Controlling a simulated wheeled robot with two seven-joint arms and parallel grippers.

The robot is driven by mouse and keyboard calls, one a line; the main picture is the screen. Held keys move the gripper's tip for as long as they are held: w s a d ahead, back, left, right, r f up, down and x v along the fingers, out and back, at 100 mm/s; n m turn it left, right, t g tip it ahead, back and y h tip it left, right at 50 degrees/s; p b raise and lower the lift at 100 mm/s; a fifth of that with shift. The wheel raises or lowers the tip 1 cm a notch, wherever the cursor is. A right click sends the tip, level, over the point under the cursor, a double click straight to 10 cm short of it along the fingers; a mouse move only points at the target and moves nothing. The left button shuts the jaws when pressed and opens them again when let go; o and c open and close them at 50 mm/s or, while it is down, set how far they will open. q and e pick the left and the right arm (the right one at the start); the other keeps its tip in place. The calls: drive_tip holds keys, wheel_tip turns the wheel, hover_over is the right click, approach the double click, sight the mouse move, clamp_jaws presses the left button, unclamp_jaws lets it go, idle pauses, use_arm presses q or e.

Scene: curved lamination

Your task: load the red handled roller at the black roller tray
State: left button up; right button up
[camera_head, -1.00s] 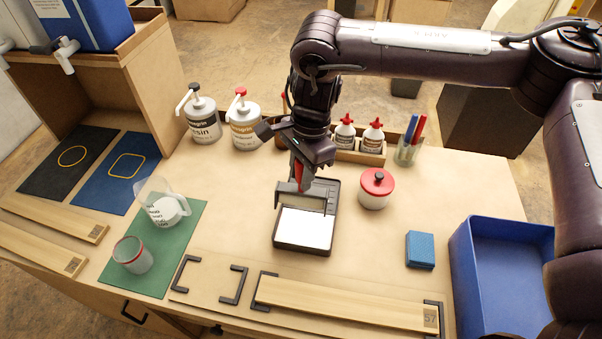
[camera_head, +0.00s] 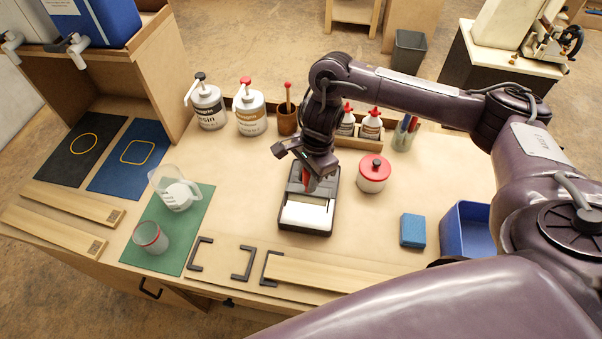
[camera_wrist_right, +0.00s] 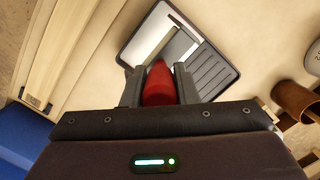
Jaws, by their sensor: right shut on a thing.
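My right gripper (camera_head: 311,178) is shut on the red handle (camera_wrist_right: 159,84) of the roller, and the handle stands between the two fingers in the right wrist view. The black roller tray (camera_head: 283,213) lies flat on the table under the gripper, with a white pool (camera_head: 303,217) at its near end. The tray's ribbed part (camera_wrist_right: 212,77) shows in the right wrist view. The roller head is over the tray near the white pool; I cannot tell whether it touches. My left gripper is not in view.
A red-lidded jar (camera_head: 373,173) stands just right of the tray and a blue sponge (camera_head: 412,231) farther right. Pump bottles (camera_head: 251,112) and a wooden bottle rack (camera_head: 360,141) stand behind. Wooden strips (camera_head: 330,274) lie in front.

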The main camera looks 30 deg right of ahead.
drive_tip(key=shift+f+b, duration=2.25)
drive_tip(key=shift+f, duration=0.55)
drive_tip(key=shift+f+b, duration=0.55)
drive_tip(key=shift+b, duration=0.05)
wheel_tip(320, 180, up, 7)
drive_tip(key=p, duration=0.6)
drive_tip(key=shift+r, duration=0.1)
idle(0.8)
